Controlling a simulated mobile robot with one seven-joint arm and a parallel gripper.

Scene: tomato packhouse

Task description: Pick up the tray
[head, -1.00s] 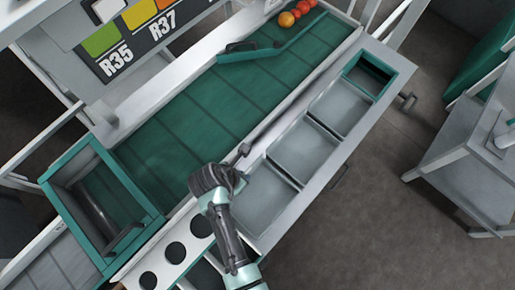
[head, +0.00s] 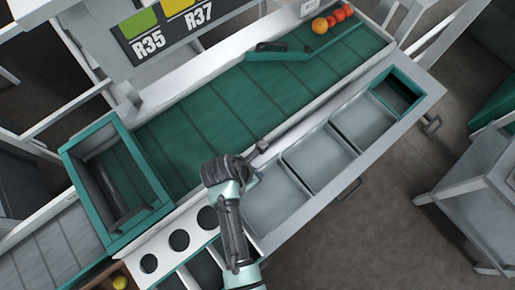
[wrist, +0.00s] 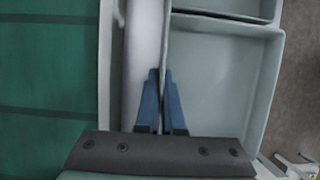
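Grey shallow trays lie in a row along the near side of the green belt. The nearest tray (head: 277,205) is beside my gripper (head: 262,150); its pale inside and thin rim (wrist: 166,50) show in the wrist view. In the wrist view, the two blue fingers of my gripper (wrist: 161,75) are close together, one on each side of the tray's long side wall beside the belt. They look closed on that wall, with only a narrow gap between the tips. The tray sits level in its row. My arm hides its lower left part in the head view.
The green belt (head: 215,105) carries a slanted guide (head: 280,54) and several orange and red tomatoes (head: 320,25) at its far end. A green-framed box (head: 107,240) spans the belt at left. A white panel with round holes (head: 165,252) adjoins the tray row. A grey stand (head: 485,205) is at right.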

